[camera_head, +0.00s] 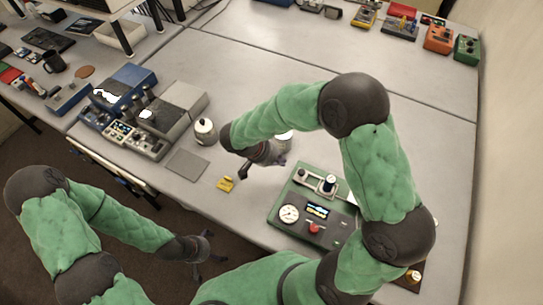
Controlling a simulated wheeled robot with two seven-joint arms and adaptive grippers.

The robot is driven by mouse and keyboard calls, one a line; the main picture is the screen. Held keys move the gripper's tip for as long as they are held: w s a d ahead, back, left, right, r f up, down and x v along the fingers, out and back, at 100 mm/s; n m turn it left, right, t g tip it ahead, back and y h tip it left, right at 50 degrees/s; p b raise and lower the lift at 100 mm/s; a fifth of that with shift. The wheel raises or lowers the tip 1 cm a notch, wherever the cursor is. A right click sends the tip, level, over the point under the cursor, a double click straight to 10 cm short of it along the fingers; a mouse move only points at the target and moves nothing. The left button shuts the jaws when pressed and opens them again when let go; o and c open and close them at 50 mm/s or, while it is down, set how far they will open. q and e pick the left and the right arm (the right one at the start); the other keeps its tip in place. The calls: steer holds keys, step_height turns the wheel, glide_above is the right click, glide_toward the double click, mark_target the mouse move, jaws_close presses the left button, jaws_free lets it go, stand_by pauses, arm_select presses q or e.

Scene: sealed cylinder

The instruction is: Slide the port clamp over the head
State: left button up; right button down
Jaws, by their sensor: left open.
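A green device (285,218) with a dial gauge, a small display and a red button sits on the table at the right. A silver bar-like fitting with a round dark-centred post (329,182) is on its far part; it may be the port clamp and head, but I cannot tell them apart. My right gripper (262,170) is over the table left of the device, its fingers spread and nothing visible between them. A white cylinder (284,142) is partly hidden behind it. My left gripper (207,262) is open and empty, low off the table's front edge.
A white jar with a dark knob (205,132), a grey square plate (187,165) and a small yellow item (226,184) lie left of the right gripper. Blue and grey instruments (172,107) stand further left. The table's far middle is clear. My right arm hides part of the right side.

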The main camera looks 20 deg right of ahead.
mark_target(305, 179)
steer(key=shift+s+d+f, duration=0.15)
steer(key=shift+s+d, duration=0.5)
steer(key=shift+d, duration=0.05)
steer(key=shift+s+d+f, duration=0.15)
steer(key=shift+s+d, duration=0.45)
steer(key=shift+d, duration=0.1)
steer(key=shift+s+d+f+b, duration=0.1)
steer(key=shift+s+d+b, duration=0.3)
steer(key=shift+b, duration=0.05)
steer(key=s+d+b, duration=0.2)
steer(key=s, duration=0.1)
steer(key=shift+d, duration=0.2)
steer(key=shift+s+d+b, duration=0.2)
steer(key=shift+s+b, duration=0.15)
steer(key=shift+w, duration=0.1)
